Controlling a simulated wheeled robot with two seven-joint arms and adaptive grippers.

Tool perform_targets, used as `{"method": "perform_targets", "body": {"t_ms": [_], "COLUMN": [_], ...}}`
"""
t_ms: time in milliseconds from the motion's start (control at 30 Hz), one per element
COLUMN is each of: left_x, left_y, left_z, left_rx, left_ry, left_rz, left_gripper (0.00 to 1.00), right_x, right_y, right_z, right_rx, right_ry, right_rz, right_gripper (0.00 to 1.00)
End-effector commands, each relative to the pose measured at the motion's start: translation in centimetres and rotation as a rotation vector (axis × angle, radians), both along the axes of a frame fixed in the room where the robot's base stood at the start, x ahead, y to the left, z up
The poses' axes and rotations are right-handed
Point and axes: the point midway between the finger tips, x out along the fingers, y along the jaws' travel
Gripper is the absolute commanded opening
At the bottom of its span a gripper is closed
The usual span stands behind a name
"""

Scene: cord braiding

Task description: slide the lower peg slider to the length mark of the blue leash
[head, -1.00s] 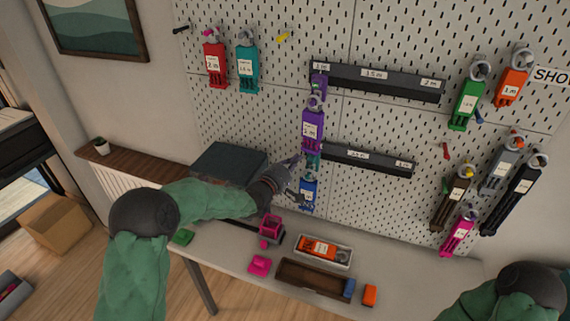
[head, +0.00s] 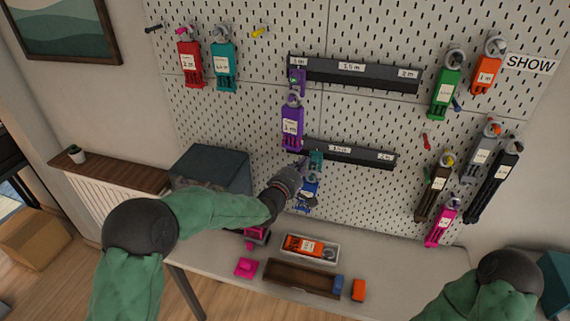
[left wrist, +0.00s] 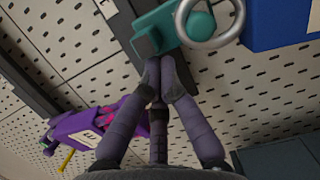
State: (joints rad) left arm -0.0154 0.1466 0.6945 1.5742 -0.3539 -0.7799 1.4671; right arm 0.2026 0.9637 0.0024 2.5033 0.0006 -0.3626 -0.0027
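The teal lower peg slider (head: 316,160) sits on the lower dark rail (head: 365,158), left of the middle label (head: 340,149), which is too small to read surely. The blue leash (head: 309,196) hangs below the slider. In the left wrist view the slider (left wrist: 155,30) carries a grey ring (left wrist: 212,20), with the blue leash (left wrist: 275,22) beside it. My left gripper (head: 303,171) is at the slider; its fingertips (left wrist: 160,66) are together against the slider's edge, with nothing visible between them. My right gripper is out of view.
A purple leash (head: 292,125) hangs from the upper rail (head: 355,75), just left of and above my left gripper. Other leashes hang at both sides of the pegboard. A white tray (head: 335,246) and a brown tray (head: 270,270) stand on the table below.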

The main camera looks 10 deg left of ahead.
Motion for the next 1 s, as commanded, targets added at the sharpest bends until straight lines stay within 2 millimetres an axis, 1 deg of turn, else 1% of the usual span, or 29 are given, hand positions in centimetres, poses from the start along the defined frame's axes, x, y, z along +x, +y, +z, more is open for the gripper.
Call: {"method": "perform_targets", "body": {"t_ms": [33, 200, 400, 500, 600, 700, 833, 1000], "left_x": [-0.2, -0.4, -0.6, -0.7, -0.7, -0.7, -0.8, -0.7], "left_y": [-2.2, -8.0, -14.0, -16.4, -18.3, -19.6, -20.7, -21.1], "left_z": [-0.3, -0.4, -0.3, -0.3, -0.2, -0.1, -0.1, 0.0], "left_rx": [0.0, 0.0, 0.0, 0.002, 0.002, 0.001, 0.002, 0.001], "left_ry": [-0.001, 0.0, 0.001, 0.002, 0.002, 0.001, 0.001, 0.001], "left_rz": [-0.01, -0.011, -0.008, -0.008, -0.006, -0.005, -0.004, -0.002], "left_gripper": [0.0, 0.0, 0.0, 0.0, 0.0, 0.0, 0.0, 0.0], "right_x": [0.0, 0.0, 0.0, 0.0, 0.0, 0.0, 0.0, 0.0], "right_y": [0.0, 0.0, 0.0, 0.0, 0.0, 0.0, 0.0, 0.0], "right_z": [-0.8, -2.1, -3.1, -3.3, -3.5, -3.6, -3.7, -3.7], "right_rx": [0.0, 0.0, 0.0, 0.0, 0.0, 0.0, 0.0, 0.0], "right_ry": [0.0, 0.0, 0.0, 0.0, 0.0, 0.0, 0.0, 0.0], "right_rz": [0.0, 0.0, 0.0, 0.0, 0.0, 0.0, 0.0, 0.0], "right_gripper": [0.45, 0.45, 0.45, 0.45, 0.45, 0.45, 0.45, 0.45]}}
